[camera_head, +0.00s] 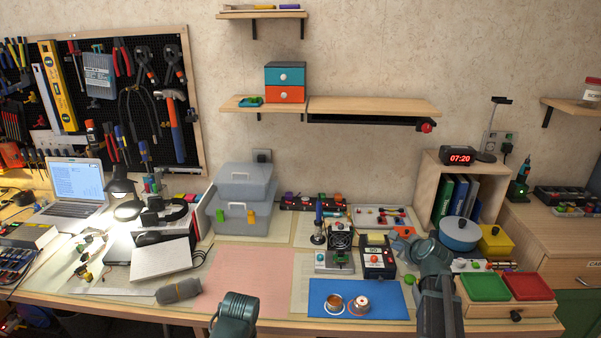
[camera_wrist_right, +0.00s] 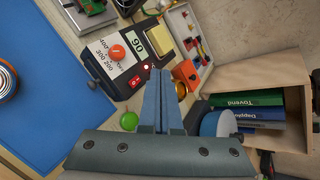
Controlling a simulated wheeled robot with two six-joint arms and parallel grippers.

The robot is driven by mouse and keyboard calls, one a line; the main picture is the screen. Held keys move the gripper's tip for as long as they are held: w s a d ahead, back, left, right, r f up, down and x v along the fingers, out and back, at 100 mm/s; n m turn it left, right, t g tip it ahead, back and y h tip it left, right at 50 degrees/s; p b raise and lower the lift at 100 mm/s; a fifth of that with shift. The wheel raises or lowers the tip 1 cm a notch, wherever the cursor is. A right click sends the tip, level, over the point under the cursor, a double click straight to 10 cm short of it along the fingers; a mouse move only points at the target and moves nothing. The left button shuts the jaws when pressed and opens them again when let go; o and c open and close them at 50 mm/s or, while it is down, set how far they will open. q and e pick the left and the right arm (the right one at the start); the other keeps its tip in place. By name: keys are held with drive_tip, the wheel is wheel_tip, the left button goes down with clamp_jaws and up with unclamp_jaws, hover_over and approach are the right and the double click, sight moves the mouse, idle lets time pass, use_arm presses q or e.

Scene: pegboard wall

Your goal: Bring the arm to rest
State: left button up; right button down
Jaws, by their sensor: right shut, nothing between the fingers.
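My right gripper (camera_head: 411,247) reaches in from the bottom right of the head view, over the workbench near the soldering station (camera_head: 377,258). In the right wrist view its two fingers (camera_wrist_right: 158,78) lie together with nothing between them. Their tips overlap the right edge of the soldering station (camera_wrist_right: 125,62), which has a red knob and reads 90. I cannot tell whether they touch anything. A part of my left arm (camera_head: 235,312) shows at the bottom middle of the head view. My left gripper's fingers are not seen.
A blue mat (camera_head: 385,303) with small round tins lies at the front. A pink mat (camera_head: 250,275) is bare.

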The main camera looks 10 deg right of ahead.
drive_tip(key=s+a+f+n+g+y+p, duration=0.1)
drive_tip(key=s+a+f+n+g+p, duration=0.2)
drive_tip(key=a+n, duration=0.65)
drive_tip(key=s+a+n+g+y+p, duration=0.15)
drive_tip(key=s+a+n, duration=0.3)
drive_tip(key=a, duration=1.05)
drive_tip(key=s+a+n+g+h+p, duration=0.1)
drive_tip(key=s+a+n+g, duration=0.2)
drive_tip(key=s+a+n, duration=0.3)
drive_tip(key=s+a+n+g+h+p, duration=0.1)
drive_tip(key=s+a+n+g, duration=0.3)
drive_tip(key=s+n, duration=0.6)
drive_tip(key=shift+s+a+r+n+h, duration=0.35)
drive_tip(key=shift+s+a+h, duration=0.3)
drive_tip(key=shift+s+a, duration=0.55)
